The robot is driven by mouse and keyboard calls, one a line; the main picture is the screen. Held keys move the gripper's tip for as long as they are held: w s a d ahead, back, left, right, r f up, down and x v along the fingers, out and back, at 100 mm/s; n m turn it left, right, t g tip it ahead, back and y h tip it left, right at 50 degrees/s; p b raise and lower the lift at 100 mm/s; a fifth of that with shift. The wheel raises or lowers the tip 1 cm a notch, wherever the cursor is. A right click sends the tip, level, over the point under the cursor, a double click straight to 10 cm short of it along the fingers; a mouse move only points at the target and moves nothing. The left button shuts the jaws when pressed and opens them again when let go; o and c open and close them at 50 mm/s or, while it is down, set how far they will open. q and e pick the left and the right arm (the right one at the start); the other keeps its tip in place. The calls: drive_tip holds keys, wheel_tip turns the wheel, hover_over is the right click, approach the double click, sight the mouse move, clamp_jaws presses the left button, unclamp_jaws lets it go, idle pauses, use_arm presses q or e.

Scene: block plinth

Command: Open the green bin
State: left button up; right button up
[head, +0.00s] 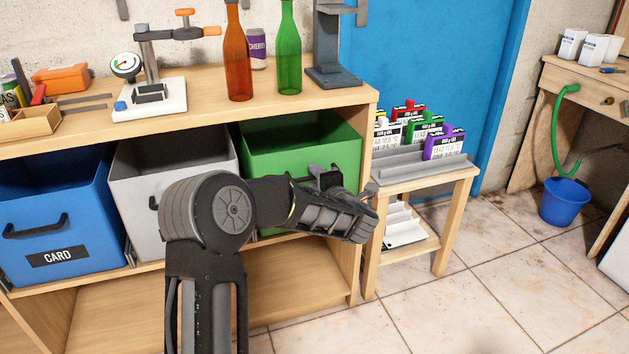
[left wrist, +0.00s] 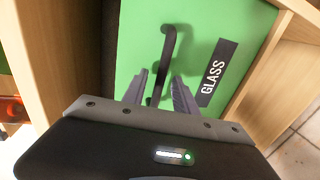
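The green bin (head: 300,140) sits at the right end of the shelf unit, and I see into its open top in the head view. My left arm hides much of its front there. In the left wrist view its green front (left wrist: 140,40) carries a GLASS label (left wrist: 216,72) and a black bar handle (left wrist: 168,45). My left gripper (left wrist: 161,93) is open at the handle, with one finger on each side of the bar and gaps visible. In the head view my left gripper (head: 340,212) is in front of the bin. My right gripper is not in view.
A grey bin (head: 170,160) and a blue CARD bin (head: 60,215) stand to the left. An orange bottle (head: 238,55) and a green bottle (head: 288,50) stand on the top above. A small wooden table (head: 440,195) is close on the right. The tiled floor is clear.

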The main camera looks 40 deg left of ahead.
use_arm(q)
drive_tip(key=shift+w+a+f, duration=0.15)
drive_tip(key=shift+w+a, duration=0.25)
drive_tip(key=shift+a, duration=0.15)
clamp_jaws()
idle(1.1)
